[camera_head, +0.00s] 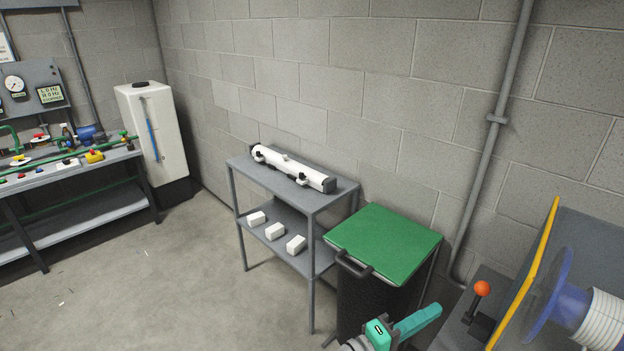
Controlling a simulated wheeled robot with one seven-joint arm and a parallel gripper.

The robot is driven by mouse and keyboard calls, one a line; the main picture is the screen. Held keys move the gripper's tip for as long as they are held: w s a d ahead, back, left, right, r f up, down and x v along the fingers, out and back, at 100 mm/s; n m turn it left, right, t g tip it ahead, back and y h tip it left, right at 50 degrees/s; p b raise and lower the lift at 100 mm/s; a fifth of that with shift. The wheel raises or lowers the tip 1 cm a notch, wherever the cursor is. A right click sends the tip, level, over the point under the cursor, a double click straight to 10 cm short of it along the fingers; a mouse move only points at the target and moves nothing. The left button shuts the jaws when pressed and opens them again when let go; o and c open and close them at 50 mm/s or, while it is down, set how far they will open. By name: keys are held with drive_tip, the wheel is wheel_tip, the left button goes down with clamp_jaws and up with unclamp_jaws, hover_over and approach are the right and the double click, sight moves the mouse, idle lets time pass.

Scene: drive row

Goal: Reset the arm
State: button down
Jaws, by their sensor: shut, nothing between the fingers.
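My gripper (418,320) shows at the bottom edge, right of the middle, as a teal bar beside a teal block and a grey rounded part of my arm. The bar points up and to the right, and its jaws are shut with nothing seen between them. In the picture it overlaps the lower front of the black bin (365,300) with a green lid (385,243). The rest of my arm is cut off by the frame.
A grey two-tier stand (335,197) holds a white cylinder (290,165) on top and white blocks (275,230) below. A lever with an orange knob (481,288) and a blue-flanged spool (560,300) stand at right. A workbench (70,212) and white tank (150,130) are at left.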

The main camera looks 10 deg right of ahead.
drive_tip(key=s+a+f+n+t+y, duration=0.25)
drive_tip(key=a+f+t+y, duration=0.3)
drive_tip(key=a+f, duration=0.45)
drive_tip(key=s+a+f+n+t+y, duration=0.1)
drive_tip(key=a+f+n+t+y, duration=0.25)
drive_tip(key=a+f+y, duration=0.45)
drive_tip(key=s+a+f+m+t+y, duration=0.25)
drive_tip(key=s+a+f, duration=0.25)
drive_tip(key=s+a, duration=0.65)
drive_tip(key=s+a+r+m+y, duration=0.3)
drive_tip(key=s+a+r+m, duration=0.2)
drive_tip(key=s, duration=0.5)
drive_tip(key=shift+a, duration=0.15)
